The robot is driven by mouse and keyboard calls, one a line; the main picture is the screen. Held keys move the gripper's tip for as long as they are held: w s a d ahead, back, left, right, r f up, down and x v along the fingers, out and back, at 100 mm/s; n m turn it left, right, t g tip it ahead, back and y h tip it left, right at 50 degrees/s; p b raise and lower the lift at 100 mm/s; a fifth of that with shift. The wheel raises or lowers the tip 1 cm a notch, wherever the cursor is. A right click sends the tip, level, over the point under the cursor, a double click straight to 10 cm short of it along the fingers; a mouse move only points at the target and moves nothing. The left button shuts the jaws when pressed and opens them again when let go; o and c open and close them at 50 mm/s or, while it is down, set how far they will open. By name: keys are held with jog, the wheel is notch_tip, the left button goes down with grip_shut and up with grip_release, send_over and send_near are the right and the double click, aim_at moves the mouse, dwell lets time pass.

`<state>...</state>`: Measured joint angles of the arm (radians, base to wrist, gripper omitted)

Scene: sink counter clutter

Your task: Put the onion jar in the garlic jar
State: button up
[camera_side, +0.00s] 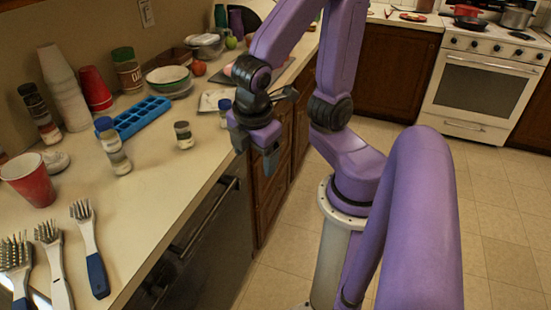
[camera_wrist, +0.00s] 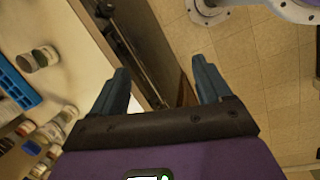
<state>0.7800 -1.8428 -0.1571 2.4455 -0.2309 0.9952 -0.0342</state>
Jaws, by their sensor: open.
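Several small spice jars stand on the counter, and their labels are too small to read, so I cannot tell which is onion or garlic. One blue-lidded jar (camera_side: 114,150) is beside the blue tray. A small dark-lidded jar (camera_side: 183,135) stands mid-counter. Another blue-lidded jar (camera_side: 224,114) stands near the counter's front edge, close behind my gripper. My gripper (camera_side: 253,156) is open and empty, pointing down beside the counter's front edge. In the wrist view my gripper (camera_wrist: 160,68) has nothing between its fingers, and a jar (camera_wrist: 45,56) shows to the left.
A blue ice tray (camera_side: 140,117), stacked white cups (camera_side: 62,90), a red cup (camera_side: 29,180), a bowl (camera_side: 168,76) and several brushes (camera_side: 88,245) crowd the counter. Its front middle (camera_side: 165,190) is clear. Drawers and a handle (camera_wrist: 140,60) lie below the edge.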

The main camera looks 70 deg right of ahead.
jog(key=s+y, duration=0.1)
jog(key=s+a+m+y, duration=0.1)
jog(key=s, duration=0.1)
jog(key=s+r+g, duration=0.1)
jog(key=s, duration=0.1)
jog(key=shift+a+m+y, duration=0.15)
jog(key=shift+m+y, duration=0.15)
jog(key=shift+y, duration=0.1)
